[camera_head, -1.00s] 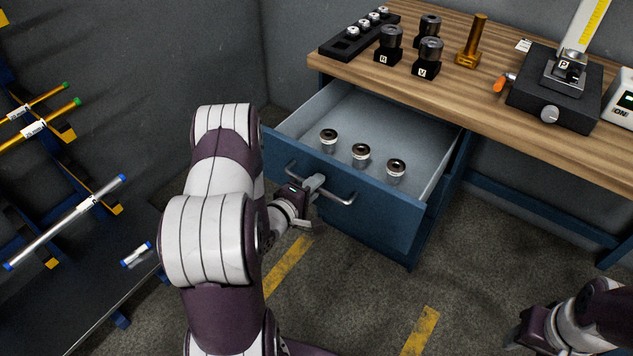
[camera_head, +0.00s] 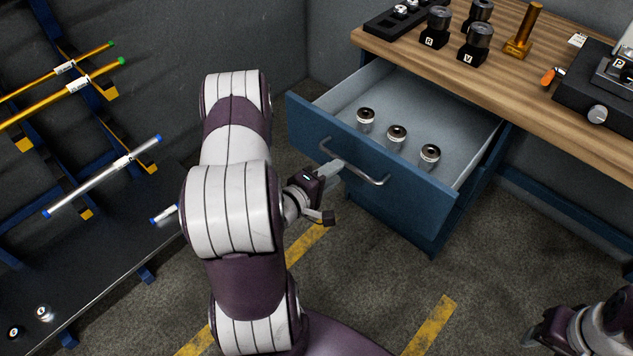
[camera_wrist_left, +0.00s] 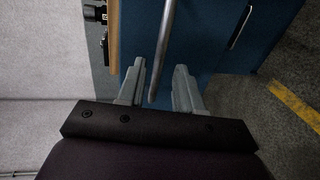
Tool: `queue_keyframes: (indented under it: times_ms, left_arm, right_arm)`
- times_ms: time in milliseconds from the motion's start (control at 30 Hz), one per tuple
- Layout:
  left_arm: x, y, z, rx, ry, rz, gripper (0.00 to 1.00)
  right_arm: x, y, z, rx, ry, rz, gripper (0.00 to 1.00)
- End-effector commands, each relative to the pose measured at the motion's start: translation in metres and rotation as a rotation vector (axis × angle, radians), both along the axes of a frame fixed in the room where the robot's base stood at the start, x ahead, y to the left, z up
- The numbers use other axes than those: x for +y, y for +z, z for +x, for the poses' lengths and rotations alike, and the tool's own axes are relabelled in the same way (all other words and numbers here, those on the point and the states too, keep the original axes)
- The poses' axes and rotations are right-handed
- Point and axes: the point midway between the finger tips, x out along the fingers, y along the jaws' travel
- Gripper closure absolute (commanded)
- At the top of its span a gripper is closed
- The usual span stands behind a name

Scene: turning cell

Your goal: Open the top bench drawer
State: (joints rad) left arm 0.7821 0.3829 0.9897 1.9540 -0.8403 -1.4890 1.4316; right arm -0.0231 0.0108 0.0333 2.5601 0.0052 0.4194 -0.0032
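The top bench drawer (camera_head: 400,185) is blue and stands pulled out from the bench, its grey inside showing. Its bar handle (camera_head: 368,178) runs across the front. My left gripper (camera_head: 334,168) is at the left part of this handle. In the left wrist view, the fingers of my left gripper (camera_wrist_left: 160,68) are apart, with the handle bar (camera_wrist_left: 164,45) between them and gaps showing on both sides. My right gripper (camera_head: 545,338) is at the lower right, far from the drawer, and its fingers are not clear.
Several short metal cylinders, one of them here (camera_head: 397,137), stand in the drawer. The wooden bench top (camera_head: 460,75) carries black holders and a gauge stand. A rack with rods (camera_head: 105,175) is at the left. Floor in front of the drawer (camera_head: 380,270) is clear.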

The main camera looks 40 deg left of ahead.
Motion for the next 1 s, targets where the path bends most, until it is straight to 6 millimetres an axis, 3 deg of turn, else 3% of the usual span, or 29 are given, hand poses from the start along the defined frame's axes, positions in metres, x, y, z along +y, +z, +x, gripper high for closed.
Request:
queue_keyframes:
  times_ms: [100,300,933,1000]
  left_arm:
    - [0.005,0.007,-0.031,0.001,0.01,-0.003,0.65]
    - [0.006,0.013,-0.061,0.001,0.004,-0.001,0.65]
    - [0.005,0.014,-0.066,-0.001,-0.002,0.009,0.65]
    - [0.004,0.004,-0.069,0.042,-0.026,0.082,0.65]
  right_arm:
    - [0.0,0.004,0.0,0.0,0.0,0.0,0.52]
    - [0.0,0.006,0.0,0.0,0.0,0.0,0.52]
    - [0.0,0.006,0.0,0.0,0.0,0.0,0.52]
    - [0.0,0.006,0.0,0.0,0.0,0.0,0.52]
